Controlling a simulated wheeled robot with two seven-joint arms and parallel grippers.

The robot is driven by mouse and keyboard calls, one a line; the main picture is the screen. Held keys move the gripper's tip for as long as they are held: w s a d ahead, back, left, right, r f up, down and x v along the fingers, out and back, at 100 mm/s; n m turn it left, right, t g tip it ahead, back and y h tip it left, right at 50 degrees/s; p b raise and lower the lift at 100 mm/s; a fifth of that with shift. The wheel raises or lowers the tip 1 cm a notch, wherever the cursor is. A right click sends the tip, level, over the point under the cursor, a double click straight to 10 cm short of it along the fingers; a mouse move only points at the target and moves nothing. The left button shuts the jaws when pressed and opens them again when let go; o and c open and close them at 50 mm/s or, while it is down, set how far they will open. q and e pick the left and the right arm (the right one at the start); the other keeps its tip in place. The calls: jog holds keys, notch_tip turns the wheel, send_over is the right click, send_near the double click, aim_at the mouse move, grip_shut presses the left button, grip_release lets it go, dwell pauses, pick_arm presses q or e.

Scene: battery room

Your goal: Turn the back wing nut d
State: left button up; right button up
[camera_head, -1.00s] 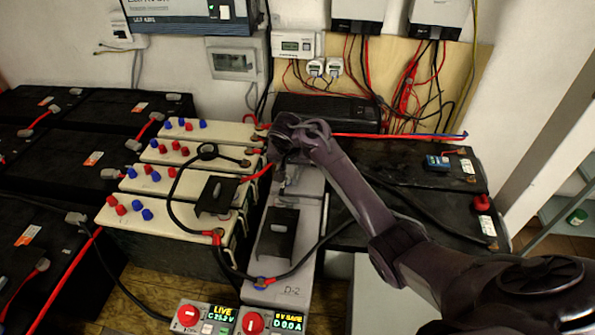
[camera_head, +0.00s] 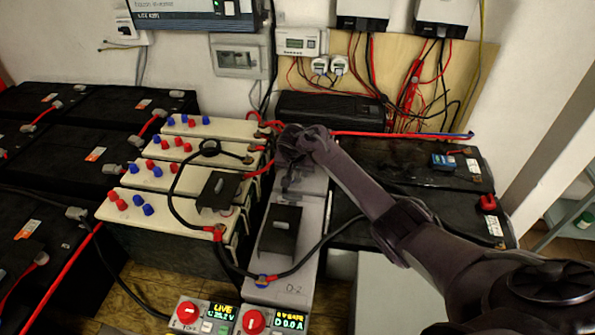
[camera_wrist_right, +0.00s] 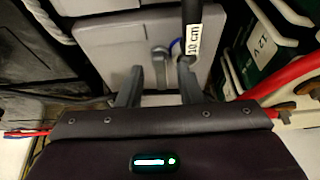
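The grey battery marked D-2 (camera_head: 290,291) stands in the middle of the head view, with a black cover (camera_head: 281,231) on its top. My right gripper (camera_wrist_right: 160,88) points down over the far end of this battery, and my wrist hides most of that end in the head view. In the right wrist view its two fingers are apart. A small grey upright piece (camera_wrist_right: 160,60), possibly the back wing nut, shows between and beyond the fingertips. Beside it is a blue ring (camera_wrist_right: 177,47) at the foot of a black strip labelled 10 cm. Contact cannot be told. My left gripper is not in view.
Cream batteries (camera_head: 160,204) with red and blue caps stand close on the left. Black batteries (camera_head: 405,166) stand on the right. A red cable (camera_wrist_right: 285,77) passes near the right finger. Two red-knobbed meters (camera_head: 253,321) are at the front.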

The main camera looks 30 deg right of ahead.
jog(key=c, duration=0.7)
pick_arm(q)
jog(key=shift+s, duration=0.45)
pick_arm(e)
grip_shut()
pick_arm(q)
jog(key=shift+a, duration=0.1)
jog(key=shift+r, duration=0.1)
